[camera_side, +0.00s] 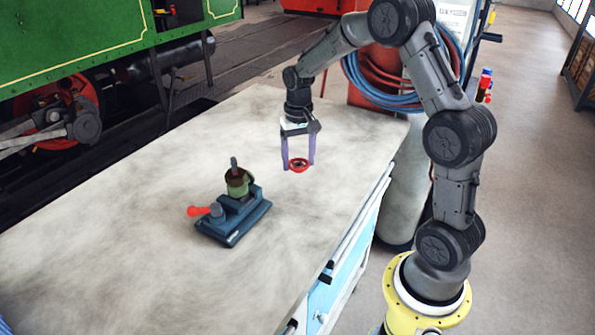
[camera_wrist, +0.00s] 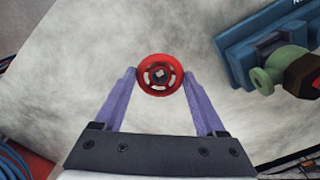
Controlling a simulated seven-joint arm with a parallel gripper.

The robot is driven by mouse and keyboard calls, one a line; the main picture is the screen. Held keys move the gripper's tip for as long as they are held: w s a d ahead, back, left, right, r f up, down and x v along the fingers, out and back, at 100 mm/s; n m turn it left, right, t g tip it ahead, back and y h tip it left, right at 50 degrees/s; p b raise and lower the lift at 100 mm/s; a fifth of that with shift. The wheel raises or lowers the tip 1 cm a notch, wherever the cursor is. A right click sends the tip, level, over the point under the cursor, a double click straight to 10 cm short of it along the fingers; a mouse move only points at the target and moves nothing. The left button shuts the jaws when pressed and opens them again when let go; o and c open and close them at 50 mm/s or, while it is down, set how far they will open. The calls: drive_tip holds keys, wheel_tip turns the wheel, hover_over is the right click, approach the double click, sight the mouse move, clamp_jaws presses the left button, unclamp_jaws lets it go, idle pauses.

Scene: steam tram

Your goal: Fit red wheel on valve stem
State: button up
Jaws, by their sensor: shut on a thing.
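The red wheel (camera_side: 298,164) is a small ring with spokes and a hole in its middle. My gripper (camera_side: 299,167) has purple fingers and is shut on the wheel, holding it by opposite sides of its rim. In the wrist view the wheel (camera_wrist: 160,75) sits between the tips of my gripper (camera_wrist: 160,80). The valve (camera_side: 238,183) has a green body with an upright stem (camera_side: 234,163) on top. It is clamped in a blue vise (camera_side: 240,218), left of my gripper in the side view. The vise also shows at upper right in the wrist view (camera_wrist: 240,55).
The pale worktop (camera_side: 120,225) is otherwise clear. A green steam tram (camera_side: 70,45) stands behind it, and coiled blue and red hoses (camera_side: 358,75) hang beyond the far right end.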

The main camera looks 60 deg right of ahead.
drive_tip(key=r+m, duration=0.1)
drive_tip(key=r, duration=0.1)
drive_tip(key=w+r+m, duration=0.1)
drive_tip(key=shift+a+m, duration=0.3)
drive_tip(key=shift+a, duration=0.05)
drive_tip(key=w+a+r+m, duration=0.2)
drive_tip(key=w+a+r, duration=0.1)
drive_tip(key=a+r, duration=0.15)
wheel_tip(320, 180, up, 7)
hover_over(233, 157)
drive_tip(key=shift+r+n, duration=0.1)
drive_tip(key=shift+n, duration=0.2)
drive_tip(key=shift+f, duration=1.65)
drive_tip(key=shift+f, duration=1.55)
idle(1.4)
drive_tip(key=o, duration=1.3)
